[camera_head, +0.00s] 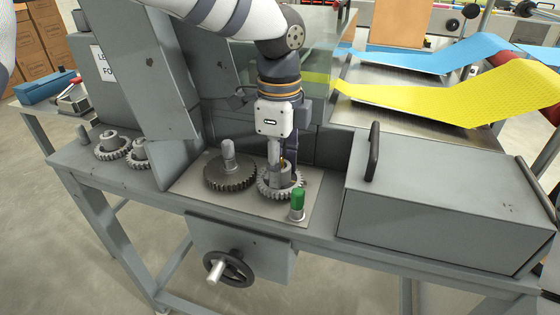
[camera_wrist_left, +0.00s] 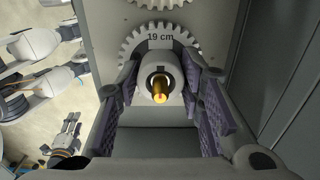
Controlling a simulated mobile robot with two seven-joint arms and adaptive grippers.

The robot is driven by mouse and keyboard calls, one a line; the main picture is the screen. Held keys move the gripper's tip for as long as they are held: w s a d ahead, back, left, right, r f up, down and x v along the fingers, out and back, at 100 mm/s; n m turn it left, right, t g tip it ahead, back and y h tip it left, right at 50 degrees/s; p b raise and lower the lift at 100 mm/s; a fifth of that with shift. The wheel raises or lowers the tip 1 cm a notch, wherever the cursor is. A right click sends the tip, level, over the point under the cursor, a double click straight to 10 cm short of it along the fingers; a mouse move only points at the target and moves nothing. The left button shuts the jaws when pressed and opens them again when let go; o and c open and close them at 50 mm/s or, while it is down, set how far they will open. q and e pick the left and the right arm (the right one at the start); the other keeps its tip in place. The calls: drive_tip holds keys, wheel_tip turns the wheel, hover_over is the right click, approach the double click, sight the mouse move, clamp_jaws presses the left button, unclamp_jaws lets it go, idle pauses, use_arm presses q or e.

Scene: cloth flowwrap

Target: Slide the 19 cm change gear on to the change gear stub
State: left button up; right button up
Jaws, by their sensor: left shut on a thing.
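The 19 cm change gear (camera_head: 268,192) is a grey toothed wheel with a raised hub, low over the metal plate; its "19 cm" mark shows in the wrist view (camera_wrist_left: 160,38). My left gripper (camera_head: 283,168) points down from above and is shut on the gear's hub. In the wrist view the hub (camera_wrist_left: 172,76) lies between the finger pads. The brass-coloured tip of the change gear stub (camera_wrist_left: 160,88) shows inside the hub's bore. Whether the gear rests fully on the plate is hidden. A small gripper (camera_wrist_left: 70,132), apparently my right one, hangs far off; its opening is unclear.
A darker gear (camera_head: 230,172) on a grey post stands just left of the held gear. A green-capped post (camera_head: 297,203) stands close in front. Two smaller gears (camera_head: 112,148) (camera_head: 139,155) lie farther left. A grey box with a handle (camera_head: 440,185) stands right; a handwheel (camera_head: 229,268) sits below.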

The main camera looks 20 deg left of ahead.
use_arm(q)
drive_tip(key=shift+f, duration=0.15)
idle(0.7)
drive_tip(key=o, duration=1.2)
